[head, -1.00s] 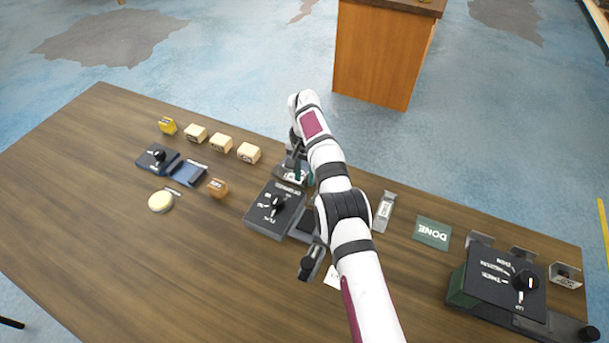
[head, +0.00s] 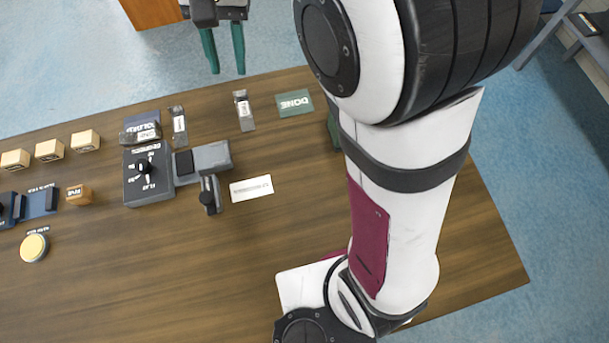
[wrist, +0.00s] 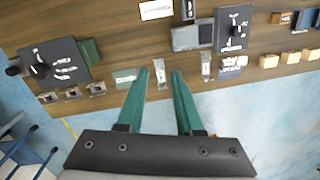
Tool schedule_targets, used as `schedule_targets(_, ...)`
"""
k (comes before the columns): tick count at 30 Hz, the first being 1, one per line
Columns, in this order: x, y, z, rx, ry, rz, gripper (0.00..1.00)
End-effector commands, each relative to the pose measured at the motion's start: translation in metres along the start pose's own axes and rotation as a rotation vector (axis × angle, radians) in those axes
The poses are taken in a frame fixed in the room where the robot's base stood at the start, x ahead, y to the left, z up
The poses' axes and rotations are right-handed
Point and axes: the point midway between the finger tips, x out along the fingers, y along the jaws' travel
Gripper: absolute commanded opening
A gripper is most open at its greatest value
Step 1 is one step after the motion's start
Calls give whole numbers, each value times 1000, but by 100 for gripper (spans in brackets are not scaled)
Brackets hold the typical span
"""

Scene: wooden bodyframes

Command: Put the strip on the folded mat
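The folded mat (head: 148,119) is dark blue with partly covered white lettering. A grey metal strip (head: 140,134) with a pale label lies on its near part. A second strip (head: 180,124) lies just right of the mat and a third (head: 243,110) lies farther right, beside the green DONE mat (head: 295,103). The second strip (wrist: 207,66) and third strip (wrist: 160,72) also show in the wrist view. My gripper (head: 227,72) is open and empty, raised beyond the table's far edge. In the wrist view, the third strip appears between its green fingertips (wrist: 160,78), apart from them.
A black box with a knob (head: 150,175) and a grey lever fixture (head: 208,165) stand in front of the strips. A white card (head: 251,189) lies right of them. Wooden blocks (head: 50,150) stand left. A dark knobbed machine (wrist: 50,65) and small brackets show in the wrist view.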

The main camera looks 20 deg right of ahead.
Motion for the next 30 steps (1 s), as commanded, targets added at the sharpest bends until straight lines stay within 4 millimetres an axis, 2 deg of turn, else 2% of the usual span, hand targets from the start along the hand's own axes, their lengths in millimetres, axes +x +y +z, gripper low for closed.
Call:
schedule_targets(1,-6,37,36,46,0,-16,35)
schedule_targets(3,3,79,89,104,-3,-37,35)
schedule_targets(6,30,116,150,170,-5,-61,35)
schedule_targets(9,54,134,187,210,-7,-74,35)
schedule_targets(13,66,140,201,226,-9,-78,35)
schedule_targets(30,66,140,201,224,-11,-77,35)
